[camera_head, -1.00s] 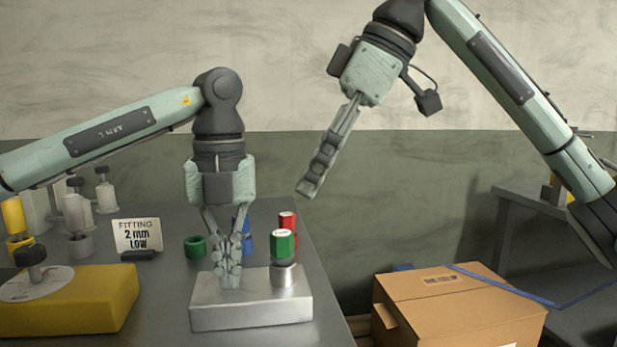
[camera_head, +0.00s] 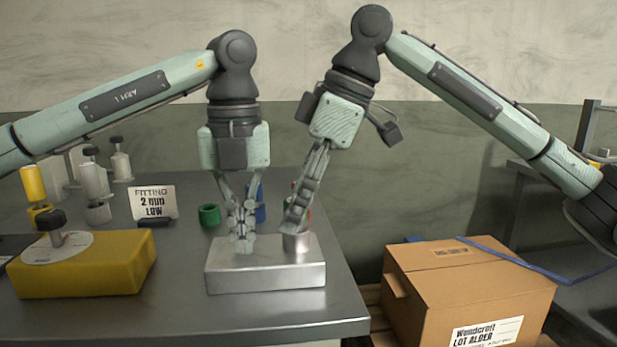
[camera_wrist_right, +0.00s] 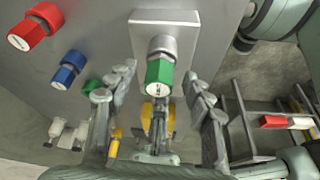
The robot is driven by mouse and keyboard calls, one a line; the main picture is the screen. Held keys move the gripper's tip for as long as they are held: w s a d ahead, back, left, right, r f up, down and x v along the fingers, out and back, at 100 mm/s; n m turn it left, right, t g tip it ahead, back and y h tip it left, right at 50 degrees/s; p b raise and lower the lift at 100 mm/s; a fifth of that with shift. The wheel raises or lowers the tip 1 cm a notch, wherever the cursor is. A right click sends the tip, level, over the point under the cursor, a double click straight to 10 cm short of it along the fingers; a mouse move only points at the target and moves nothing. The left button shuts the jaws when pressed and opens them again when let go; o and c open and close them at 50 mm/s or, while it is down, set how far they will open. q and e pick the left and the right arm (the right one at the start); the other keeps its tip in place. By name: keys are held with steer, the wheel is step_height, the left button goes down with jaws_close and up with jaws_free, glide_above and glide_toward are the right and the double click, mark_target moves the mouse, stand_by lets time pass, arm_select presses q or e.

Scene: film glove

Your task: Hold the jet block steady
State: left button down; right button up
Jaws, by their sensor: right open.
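The jet block (camera_head: 265,278) is a pale metal block near the table's front edge. A round metal fitting (camera_head: 297,244) stands on its right part; its green cap (camera_wrist_right: 159,76) shows in the right wrist view. My left gripper (camera_head: 243,245) points down with its fingers together, tips at the block's top left of the fitting; exact contact is unclear. My right gripper (camera_head: 294,228) is tilted over the fitting and hides the green cap in the head view. In the right wrist view its open fingers (camera_wrist_right: 160,82) stand either side of the cap, with gaps visible.
A green ring (camera_head: 209,214), a blue part (camera_head: 260,211) and a red-capped part (camera_wrist_right: 36,27) stand behind the block. A sign (camera_head: 154,203) and a yellow block (camera_head: 82,268) are at left. A cardboard box (camera_head: 468,285) stands right of the table.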

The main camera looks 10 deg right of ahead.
arm_select(q)
steer(key=shift+s+f, duration=0.1)
steer(key=shift+f, duration=0.3)
arm_select(e)
steer(key=shift+a+f, duration=0.1)
steer(key=shift+f, duration=0.25)
steer(key=shift+c, duration=0.6)
jaws_close()
steer(key=shift+r, duration=0.65)
steer(key=shift+r, duration=2.15)
steer(key=shift+r, duration=1.5)
arm_select(q)
steer(key=shift+r, duration=0.1)
